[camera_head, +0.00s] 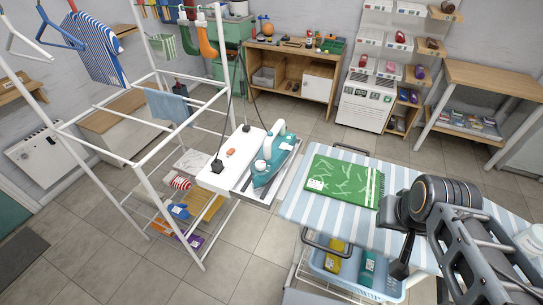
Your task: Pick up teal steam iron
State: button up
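The teal steam iron (267,170), with a white handle and a white label, rests on the metal iron rest at the left end of the striped ironing board (295,200). My arm comes in from the right edge. Its dark end, my gripper (400,268), hangs over the board's near right side, well to the right of the iron and apart from it. Its fingers cannot be made out clearly, and nothing is seen held in it.
A folded green cloth (343,182) lies on the board between my arm and the iron. A white shelf (222,178) with a cord stands beside the iron, next to a white drying rack (150,185). A blue basket (345,285) sits below the board. Floor is clear in front.

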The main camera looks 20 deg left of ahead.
aim_at(275, 158)
jog(key=u, duration=0.55)
jog(key=k, duration=1.2)
jog(key=u, duration=1.35)
jog(key=i, duration=1.55)
jog(key=z, duration=0.65)
jog(key=i, duration=0.7)
jog(key=z, duration=0.65)
